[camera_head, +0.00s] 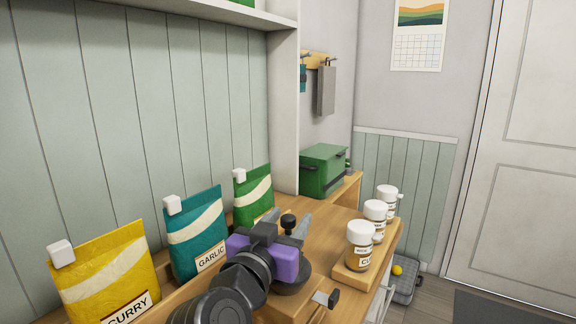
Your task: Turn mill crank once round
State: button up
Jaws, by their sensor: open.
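My gripper (286,222), with a purple and black wrist, is over the wooden counter. Its two grey fingers are apart. A small black knob (288,222), apparently on the mill crank, shows between the fingertips; I cannot tell whether either finger touches it. My wrist hides most of the mill and the crank arm. A dark round part (296,284), perhaps the mill, shows just below and right of the wrist. A short metal piece with a black end (328,299) sits at the counter's front.
Yellow curry (105,280), teal garlic (195,235) and green (253,197) pouches stand along the back left. Three white-capped jars (361,245) stand on a wooden rack (352,279) at right. A green box (322,172) is farther back. Bare counter (325,232) lies between gripper and jars.

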notch_tip(320, 180, up, 20)
jog(key=shift+p, duration=0.45)
jog(key=shift+f, duration=0.1)
jog(key=c, duration=0.9)
jog(key=shift+a+f+n, duration=0.15)
jog(key=shift+f+n, duration=0.1)
jog(key=shift+n, duration=0.05)
grip_shut()
jog(key=n+t+y+p, duration=0.2)
jog(key=n+p, duration=0.4)
jog(key=n, duration=0.5)
send_over(286, 217)
jog(key=s+a, duration=0.4)
notch_tip(286, 217, down, 10)
jog(key=s+a+f+n+y+p, duration=0.3)
jog(key=s+f+n+y+p, duration=0.2)
jog(key=s+f+n, duration=0.5)
jog(key=shift+n, duration=0.4)
jog(key=w+d+p, duration=0.1)
jog(key=w, duration=0.2)
jog(key=w+d, duration=0.1)
jog(key=w, duration=0.3)
jog(key=w+p, duration=0.1)
jog(key=w, duration=0.3)
jog(key=shift+d+r+p, duration=0.35)
jog(key=shift+d+r, duration=0.05)
jog(key=shift+w+d+f, duration=0.1)
jog(key=shift+d, duration=0.75)
